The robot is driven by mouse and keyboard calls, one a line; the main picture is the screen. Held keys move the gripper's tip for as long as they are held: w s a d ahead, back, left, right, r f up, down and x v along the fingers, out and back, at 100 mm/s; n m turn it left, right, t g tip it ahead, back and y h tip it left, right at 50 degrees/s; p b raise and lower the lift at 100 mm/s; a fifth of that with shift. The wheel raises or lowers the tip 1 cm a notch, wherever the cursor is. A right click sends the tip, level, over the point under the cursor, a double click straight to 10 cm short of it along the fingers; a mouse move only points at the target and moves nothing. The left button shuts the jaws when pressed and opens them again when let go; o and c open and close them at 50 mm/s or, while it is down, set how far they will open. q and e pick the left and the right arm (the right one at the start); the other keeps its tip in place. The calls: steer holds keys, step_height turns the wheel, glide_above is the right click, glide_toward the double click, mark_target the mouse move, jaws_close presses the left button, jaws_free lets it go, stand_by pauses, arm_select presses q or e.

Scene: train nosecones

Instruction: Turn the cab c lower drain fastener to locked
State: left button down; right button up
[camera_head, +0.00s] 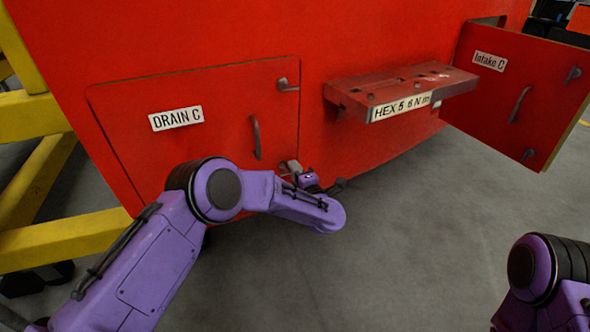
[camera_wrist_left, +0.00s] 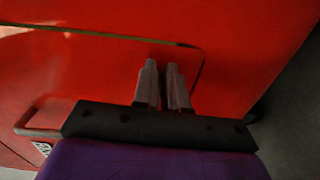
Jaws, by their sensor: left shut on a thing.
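The red DRAIN C panel (camera_head: 200,150) lies flush in the red nosecone at left in the head view. Its upper fastener (camera_head: 287,85) is a grey lever pointing right at the upper right corner. The lower fastener sits at the lower right corner, mostly hidden by my gripper, so I cannot tell its angle. My left gripper (camera_head: 289,168) is at that corner, shut on the lower fastener. In the left wrist view its two fingers (camera_wrist_left: 163,85) are close together against the red panel near its edge, with a narrow gap between them. My right gripper is out of view.
A grey handle (camera_head: 256,137) stands out on the panel just above my left gripper. A red tool shelf (camera_head: 400,90) juts out to the right. The Intake C panel (camera_head: 520,90) stands swung out beyond it. Yellow framing (camera_head: 50,240) is at left. The floor (camera_head: 420,230) is clear.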

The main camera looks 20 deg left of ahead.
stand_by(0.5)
arm_select(q)
steer(key=c, duration=1.3)
jaws_free()
steer(key=shift+o, duration=0.2)
steer(key=v, duration=1)
steer(key=shift+s+d+p, duration=0.2)
steer(key=shift+d+p, duration=0.1)
steer(key=shift+p, duration=0.05)
